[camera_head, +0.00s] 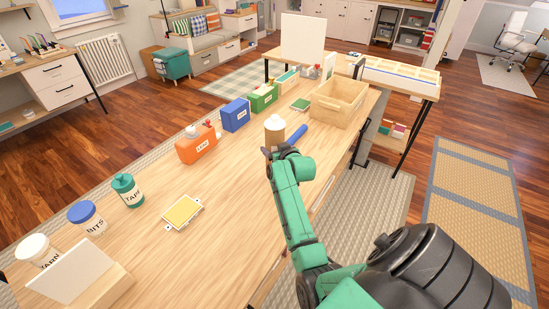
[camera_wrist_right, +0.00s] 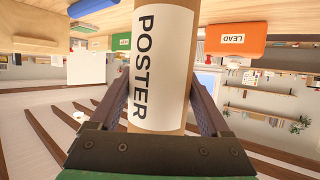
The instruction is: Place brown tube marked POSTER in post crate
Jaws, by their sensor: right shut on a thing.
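The brown tube marked POSTER shows in the head view (camera_head: 274,136) and, large, in the right wrist view (camera_wrist_right: 160,60), with a white label. My right gripper (camera_head: 278,150) is shut on it, one finger on each side in the right wrist view (camera_wrist_right: 158,110). The tube looks upright over the table; I cannot tell whether its lower end touches the top. A light wooden open crate (camera_head: 338,112), apparently the post crate, stands to the right of the tube and further back. No label on it is readable. My left gripper is out of view.
A blue cylinder (camera_head: 297,133) lies between tube and crate. An orange LEAD box (camera_head: 197,146), a blue box (camera_head: 235,115) and a green box (camera_head: 263,98) stand along the table's far edge. A yellow pad (camera_head: 183,212) and several jars are nearer. Bare wood (camera_head: 225,190) lies between.

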